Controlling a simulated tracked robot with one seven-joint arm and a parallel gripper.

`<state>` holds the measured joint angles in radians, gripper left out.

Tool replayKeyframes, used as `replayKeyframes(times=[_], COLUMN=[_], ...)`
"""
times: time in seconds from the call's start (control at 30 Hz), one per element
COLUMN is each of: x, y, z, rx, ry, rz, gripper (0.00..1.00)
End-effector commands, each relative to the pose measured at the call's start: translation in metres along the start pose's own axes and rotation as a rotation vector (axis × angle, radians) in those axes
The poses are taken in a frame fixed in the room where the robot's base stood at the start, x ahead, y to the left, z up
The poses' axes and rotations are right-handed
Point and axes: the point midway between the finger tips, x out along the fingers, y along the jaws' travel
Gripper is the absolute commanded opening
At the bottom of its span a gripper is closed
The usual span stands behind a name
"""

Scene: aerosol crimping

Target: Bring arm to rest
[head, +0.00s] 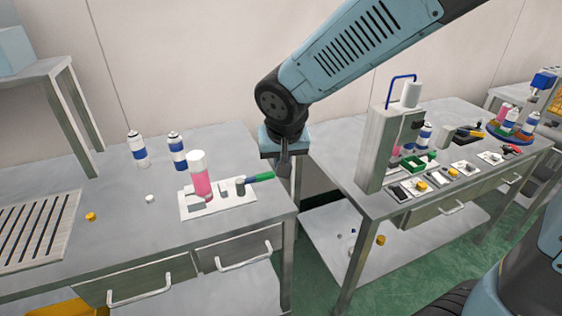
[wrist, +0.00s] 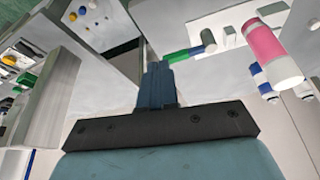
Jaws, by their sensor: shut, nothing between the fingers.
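My arm comes in from the upper right of the head view and bends down at its wrist. My gripper (head: 284,176) hangs over the gap between the left and right tables, beside the right end of the left table. Its fingers are together and empty; they also show shut in the wrist view (wrist: 156,70). A green-handled tool (head: 258,178) on the left table lies just left of the gripper and also shows in the wrist view (wrist: 183,54).
A pink can (head: 200,177) stands on a white mat (head: 217,212) on the left table (head: 130,235). Two white-blue cans (head: 138,149) (head: 177,151) stand behind. Green floor lies between.

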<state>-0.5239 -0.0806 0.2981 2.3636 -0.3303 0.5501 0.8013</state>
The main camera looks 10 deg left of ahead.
Motion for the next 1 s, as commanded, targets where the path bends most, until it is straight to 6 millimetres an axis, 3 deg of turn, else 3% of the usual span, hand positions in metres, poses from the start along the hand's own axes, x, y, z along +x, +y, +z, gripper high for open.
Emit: replayKeyframes(times=[0.17,0.27,0.37,0.57,0.8,1.0], x=[-0.001,-0.006,-0.020,-0.061,-0.110,-0.147], y=[0.002,0.013,0.040,0.114,0.188,0.231], z=[0.000,-0.003,-0.006,-0.002,0.027,0.064], rx=[0.001,0.012,0.036,0.101,0.173,0.224], ry=[0.001,0.007,0.019,0.042,0.061,0.081], rz=[0.001,0.011,0.033,0.085,0.123,0.130], gripper=[0.00,0.00,0.00,0.00,0.00,0.00])
